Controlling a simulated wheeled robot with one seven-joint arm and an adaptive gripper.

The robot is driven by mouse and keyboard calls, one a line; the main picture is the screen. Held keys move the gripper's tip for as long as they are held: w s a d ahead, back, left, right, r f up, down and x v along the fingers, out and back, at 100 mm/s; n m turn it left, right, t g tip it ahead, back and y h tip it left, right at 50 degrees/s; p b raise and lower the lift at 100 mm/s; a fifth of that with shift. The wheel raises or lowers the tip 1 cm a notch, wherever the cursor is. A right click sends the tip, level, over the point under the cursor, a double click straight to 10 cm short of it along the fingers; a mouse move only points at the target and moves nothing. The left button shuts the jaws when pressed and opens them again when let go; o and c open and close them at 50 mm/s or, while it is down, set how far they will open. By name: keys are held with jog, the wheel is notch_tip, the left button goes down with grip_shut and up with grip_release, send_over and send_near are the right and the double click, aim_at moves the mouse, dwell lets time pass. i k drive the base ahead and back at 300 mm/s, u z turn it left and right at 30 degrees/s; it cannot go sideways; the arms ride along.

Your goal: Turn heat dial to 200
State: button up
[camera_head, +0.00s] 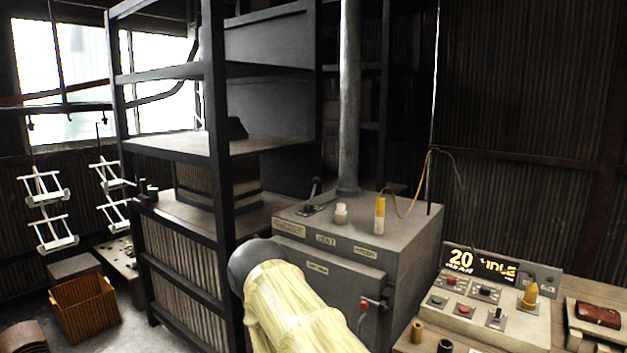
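The grey metal oven cabinet (330,282) stands right of centre, with a pipe rising from its top. A small label that seems to read HEAT (326,240) is on its upper front edge. A cream knob (341,213) stands on the top behind that label and seems to be the heat dial; its setting is too small to read. The lit display (476,265) at right shows 20 and IDLE. My arm, in a pale yellow sleeve, crosses the lower middle in front of the cabinet. My gripper is not in view.
A taller yellow post (380,215) with a wire and a lever (312,193) also stand on the cabinet top. A control panel (490,310) with buttons and a yellow knob (530,296) is at right. Dark shelving (215,150) stands left. An orange crate (84,305) sits on the floor.

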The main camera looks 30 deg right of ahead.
aim_at(452, 280)
jog(key=z, duration=1.45)
jog(key=i, duration=0.7)
jog(key=u, duration=0.25)
